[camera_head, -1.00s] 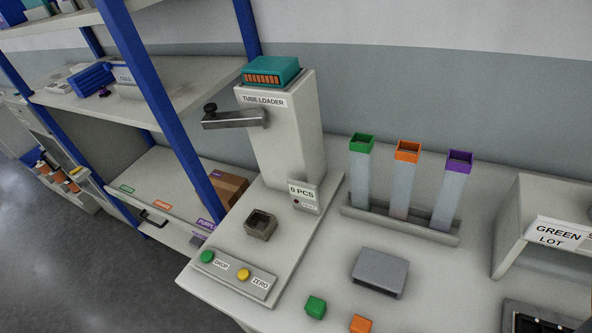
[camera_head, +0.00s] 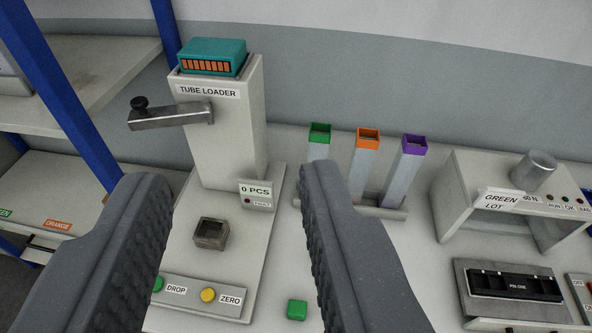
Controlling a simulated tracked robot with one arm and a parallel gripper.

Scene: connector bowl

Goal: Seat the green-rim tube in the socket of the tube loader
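The green-rim tube (camera_head: 319,148) stands upright at the left end of a grey rack (camera_head: 393,210), its lower part hidden behind my right finger. The tube loader (camera_head: 215,130) stands left of it, a white column with a teal top. Its small dark square socket (camera_head: 211,233) sits on the loader's base and looks empty. My gripper (camera_head: 235,195) is open, with its two dark fingers wide apart in the foreground and nothing between them. The fingers appear nearer the camera than the loader and the tube.
An orange-rim tube (camera_head: 367,160) and a purple-rim tube (camera_head: 405,170) stand beside the green one. A metal lever (camera_head: 170,116) juts left from the loader column. A green block (camera_head: 297,309) lies in front. A "GREEN LOT" station (camera_head: 515,205) stands right. Blue shelf posts (camera_head: 75,110) are left.

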